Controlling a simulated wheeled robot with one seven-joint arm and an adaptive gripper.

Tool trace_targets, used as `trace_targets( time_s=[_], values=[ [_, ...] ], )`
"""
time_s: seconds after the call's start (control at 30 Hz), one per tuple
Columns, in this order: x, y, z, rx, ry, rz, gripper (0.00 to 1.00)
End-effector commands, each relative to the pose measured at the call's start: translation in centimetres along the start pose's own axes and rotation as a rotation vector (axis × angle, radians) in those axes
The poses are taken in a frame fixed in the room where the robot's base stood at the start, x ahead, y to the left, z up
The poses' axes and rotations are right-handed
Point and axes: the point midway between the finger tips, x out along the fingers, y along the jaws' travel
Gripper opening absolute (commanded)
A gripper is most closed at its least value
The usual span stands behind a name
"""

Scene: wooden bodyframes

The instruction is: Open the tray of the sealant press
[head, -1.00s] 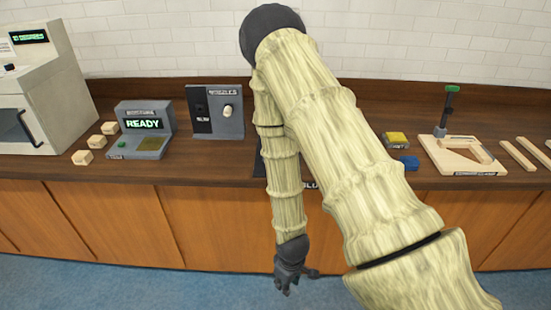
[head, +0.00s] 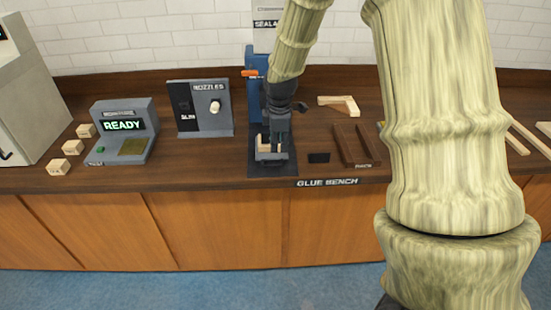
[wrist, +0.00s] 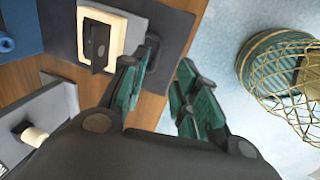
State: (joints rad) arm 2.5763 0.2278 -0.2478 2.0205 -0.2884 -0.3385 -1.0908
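The sealant press (head: 253,88) stands at the back of the bench. It is blue with an orange part, and its label is partly hidden by my arm. Its tray (head: 271,157) is at the front of the dark base, grey with pale wood showing. In the wrist view the tray shows as a pale block with a dark handle plate (wrist: 96,45). My gripper (head: 278,132) is just above and beside the tray. In the wrist view my gripper (wrist: 165,78) is open with nothing between its fingers. One finger is close to the tray; I cannot tell if it touches.
The nozzle stand (head: 201,108) and the READY console (head: 122,130) are to the left. A wire basket (wrist: 280,80) stands on the blue floor in front of the bench.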

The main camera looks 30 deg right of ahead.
Motion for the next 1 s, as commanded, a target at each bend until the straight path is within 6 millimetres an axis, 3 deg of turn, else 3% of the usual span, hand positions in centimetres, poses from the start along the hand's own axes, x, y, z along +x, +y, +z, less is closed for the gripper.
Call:
trace_targets(
  time_s=[0.23, 1.0],
  values=[
    [1.3, 0.1, 0.1, -0.004, -0.002, -0.003, 0.30],
    [9.3, 0.1, 0.1, -0.002, -0.001, -0.001, 0.30]
  ],
)
